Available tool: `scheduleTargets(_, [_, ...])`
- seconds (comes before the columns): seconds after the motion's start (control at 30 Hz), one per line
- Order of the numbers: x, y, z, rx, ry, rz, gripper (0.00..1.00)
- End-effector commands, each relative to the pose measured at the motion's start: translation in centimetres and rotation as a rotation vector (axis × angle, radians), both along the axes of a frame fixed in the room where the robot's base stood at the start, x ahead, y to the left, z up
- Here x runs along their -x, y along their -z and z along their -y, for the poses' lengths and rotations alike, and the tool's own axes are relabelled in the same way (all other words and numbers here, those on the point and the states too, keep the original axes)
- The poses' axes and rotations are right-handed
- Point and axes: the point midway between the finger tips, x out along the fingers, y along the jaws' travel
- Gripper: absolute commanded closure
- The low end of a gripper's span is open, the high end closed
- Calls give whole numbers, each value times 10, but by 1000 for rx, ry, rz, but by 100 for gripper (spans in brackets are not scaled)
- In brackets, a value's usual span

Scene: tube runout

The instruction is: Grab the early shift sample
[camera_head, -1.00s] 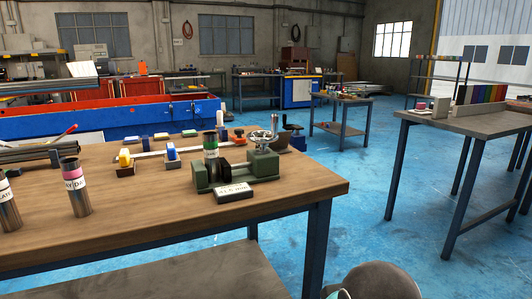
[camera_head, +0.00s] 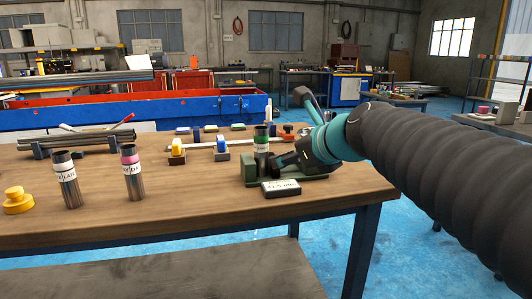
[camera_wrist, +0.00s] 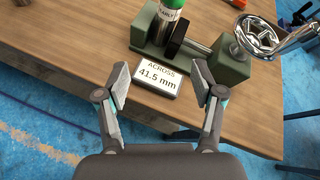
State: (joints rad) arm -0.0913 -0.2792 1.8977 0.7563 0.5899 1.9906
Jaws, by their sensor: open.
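A steel tube with a green band and a white label (camera_head: 261,143) stands upright in a green vice-like fixture (camera_head: 250,169) on the wooden bench. In the wrist view its lower part (camera_wrist: 173,5) shows at the top edge; the label seems to read EARLY. A pink-banded tube (camera_head: 131,172) and a tube with a white label (camera_head: 67,181) stand apart to the left. My gripper (camera_wrist: 160,67) is open and empty, its fingers pointing toward the fixture, with the tube beyond the fingertips. In the head view my arm partly covers the fixture.
A display reading ACROSS 41.5 mm (camera_wrist: 157,77) lies in front of the fixture. A chrome handwheel (camera_wrist: 262,36) is at its right. A yellow knob-like piece (camera_head: 17,201) and grey bars (camera_head: 76,141) are at the left. The front of the bench is clear.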

Motion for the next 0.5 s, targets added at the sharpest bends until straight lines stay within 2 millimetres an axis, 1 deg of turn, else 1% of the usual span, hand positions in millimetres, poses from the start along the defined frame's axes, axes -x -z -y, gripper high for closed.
scheduleTargets(0.03, [-8,-7,-3,-73,31,-19,32])
scheduleTargets(0.1, [-16,-14,-6,-158,67,-44,32])
scheduleTargets(0.23, [-25,-20,-10,-241,102,-69,32])
scheduleTargets(0.37, [-38,-15,-18,-258,108,-76,32])
scheduleTargets(0.5, [-59,-4,-30,-256,107,-77,32])
